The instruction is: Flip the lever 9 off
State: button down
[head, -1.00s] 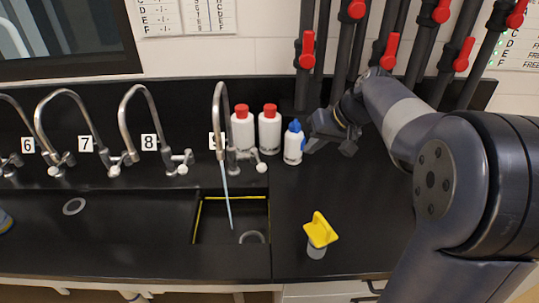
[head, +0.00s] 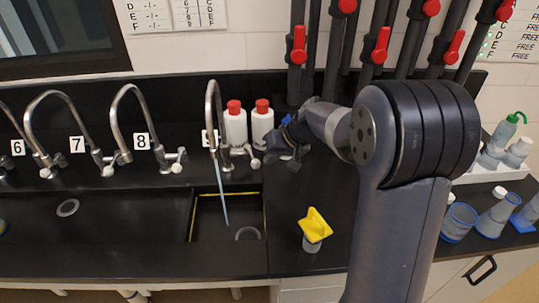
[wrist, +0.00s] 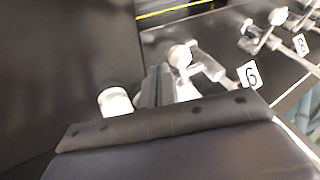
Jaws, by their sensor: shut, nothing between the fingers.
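Tap 9 (head: 211,112) is a curved metal tap at the sink's back edge, its number plate partly hidden by its spout. A pale blue water stream (head: 222,195) runs from it into the basin. Its lever (head: 255,163) ends in a white knob right of the tap base. The white-knobbed lever also shows in the wrist view (wrist: 180,56), beside the plate, which appears upside down. My gripper (head: 275,157) is shut and empty, just right of the lever; I cannot tell whether they touch. In the wrist view its fingers (wrist: 153,88) point towards the lever.
Two white bottles with red caps (head: 235,125) (head: 262,122) stand behind the gripper. Tap 8 (head: 128,120) and tap 7 (head: 75,125) stand to the left. A yellow-topped object (head: 314,226) stands on the clear counter in front.

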aim_at(256, 165)
jog(key=shift+a+f, duration=0.1)
jog(key=shift+a, duration=0.2)
jog(key=a+b, duration=0.1)
jog(key=s+a+m+b, duration=0.1)
jog(key=shift+s+a+h, duration=0.3)
jog(key=shift+a, duration=0.1)
jog(key=shift+d, duration=0.1)
dwell(0.4)
